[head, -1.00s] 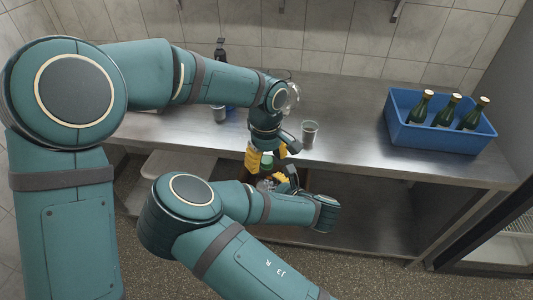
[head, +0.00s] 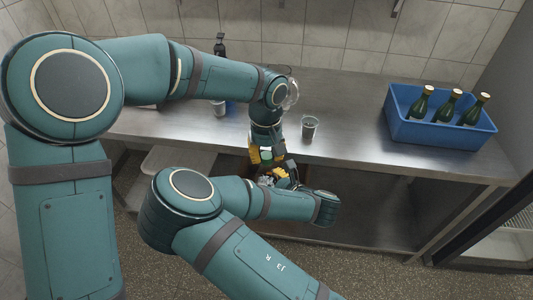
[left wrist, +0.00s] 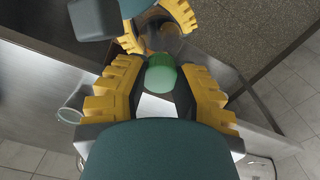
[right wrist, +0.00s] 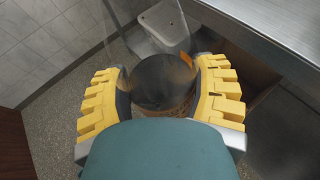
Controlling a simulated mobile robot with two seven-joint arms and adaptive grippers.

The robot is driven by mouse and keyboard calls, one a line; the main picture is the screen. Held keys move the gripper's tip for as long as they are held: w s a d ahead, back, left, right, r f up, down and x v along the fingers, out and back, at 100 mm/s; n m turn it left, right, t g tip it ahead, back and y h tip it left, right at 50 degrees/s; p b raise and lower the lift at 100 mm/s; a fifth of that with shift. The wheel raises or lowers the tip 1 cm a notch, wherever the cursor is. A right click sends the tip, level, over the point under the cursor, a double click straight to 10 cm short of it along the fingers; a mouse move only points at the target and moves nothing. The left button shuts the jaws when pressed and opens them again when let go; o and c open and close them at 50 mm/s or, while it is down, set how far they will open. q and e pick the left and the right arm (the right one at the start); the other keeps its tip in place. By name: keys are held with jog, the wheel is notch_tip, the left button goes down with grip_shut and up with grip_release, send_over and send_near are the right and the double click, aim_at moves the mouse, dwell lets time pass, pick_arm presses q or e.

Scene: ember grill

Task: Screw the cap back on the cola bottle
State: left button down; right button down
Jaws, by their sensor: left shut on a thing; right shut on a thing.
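The green cap (left wrist: 161,73) sits between the yellow fingers of my left gripper (left wrist: 160,88), which is shut on it. In the head view the cap (head: 267,156) shows between the fingers of my left gripper (head: 266,158), just in front of the counter edge. The dark cola bottle (right wrist: 163,82) is between the yellow fingers of my right gripper (right wrist: 160,95), which is shut on it. In the head view my right gripper (head: 281,181) is just below my left one. The cap lines up closely with the bottle, but the contact at the neck is hidden.
A steel counter (head: 350,130) lies behind the grippers. A blue crate (head: 440,135) with 3 green bottles stands at the right. The counter between cup and crate is clear.

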pick_arm(q)
jog(key=m, duration=0.5)
jog(key=shift+m, duration=0.4)
jog(key=m, duration=1.1)
jog(key=c, duration=0.8)
grip_release()
jog(key=shift+c, duration=0.2)
